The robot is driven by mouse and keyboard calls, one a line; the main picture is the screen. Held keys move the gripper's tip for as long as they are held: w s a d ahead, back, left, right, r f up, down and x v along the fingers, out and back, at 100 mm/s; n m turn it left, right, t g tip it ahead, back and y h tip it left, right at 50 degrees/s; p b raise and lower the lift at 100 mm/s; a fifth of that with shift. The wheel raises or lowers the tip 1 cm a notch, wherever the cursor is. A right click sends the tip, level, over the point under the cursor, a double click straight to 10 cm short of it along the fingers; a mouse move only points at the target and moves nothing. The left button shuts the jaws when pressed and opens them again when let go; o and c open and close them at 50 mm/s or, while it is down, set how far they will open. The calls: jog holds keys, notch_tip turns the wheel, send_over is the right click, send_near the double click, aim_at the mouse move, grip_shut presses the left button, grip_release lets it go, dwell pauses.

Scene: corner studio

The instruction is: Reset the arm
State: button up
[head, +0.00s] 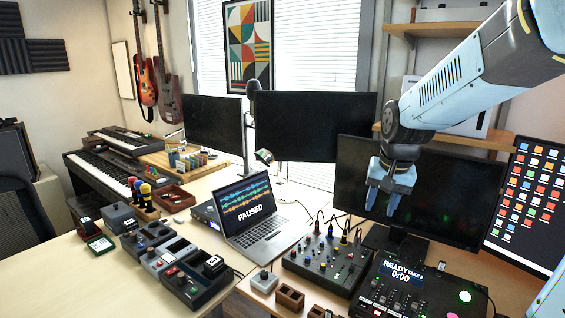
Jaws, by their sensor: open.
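My gripper (390,192) hangs at the end of my blue-grey arm (470,65) at the right of the head view. Its two light-blue fingers point down and stand apart, with nothing between them. It is in front of the dark monitor (450,195) and above the back of the mixer area. The arm comes in from the top right corner, and its wrist bends downward.
A laptop (252,215) reading "PAUSED", a mixer (328,262) with cables, and a console (405,290) reading "READY" stand below. Small devices (160,255) line the left desk. Wooden shelves (450,30) are behind the arm. The front left desk is bare.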

jog(key=s+r+n+t, duration=0.1)
jog(key=s+r+n, duration=0.1)
jog(key=s, duration=0.6)
jog(key=s+r+n+t, duration=0.1)
jog(key=s+r, duration=0.3)
jog(key=s, duration=0.4)
jog(key=shift+s+d+r+n+t, duration=0.15)
jog(key=shift+s+n+t, duration=0.1)
jog(key=shift+n+t, duration=0.2)
dwell(0.9)
